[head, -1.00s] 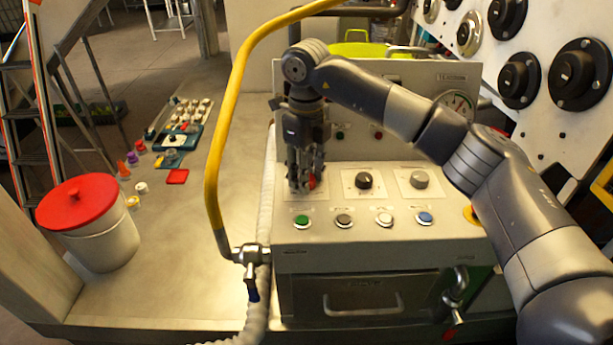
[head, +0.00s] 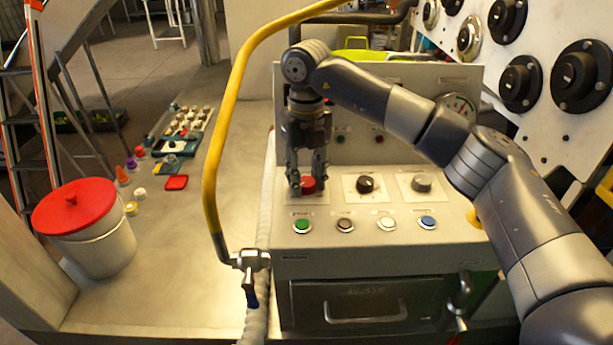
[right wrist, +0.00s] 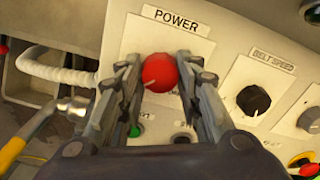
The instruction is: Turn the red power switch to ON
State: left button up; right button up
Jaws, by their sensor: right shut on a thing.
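The red power switch (head: 309,186) is a round knob on a white plate at the left of the sloped control panel (head: 450,208). In the right wrist view the red knob (right wrist: 160,72) sits under the label POWER, and its white pointer line shows on its lower left. My right gripper (head: 307,182) comes down from above with one finger on each side of the knob and is shut on it. In the right wrist view the gripper (right wrist: 163,84) has both fingertips at the knob's sides. My left gripper is not in view.
A black knob (head: 365,184) and a grey knob (head: 422,183) stand to the right. A row of push buttons, with a green one (head: 302,226), lies below. A yellow pipe (head: 214,170) rises left of the panel. A red-lidded bucket (head: 105,250) stands further left.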

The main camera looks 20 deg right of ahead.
aim_at(306, 181)
jog(key=shift+r, duration=0.1)
jog(key=o, duration=1.1)
notch_tip(306, 181, up, 12)
jog(key=shift+f, duration=0.1)
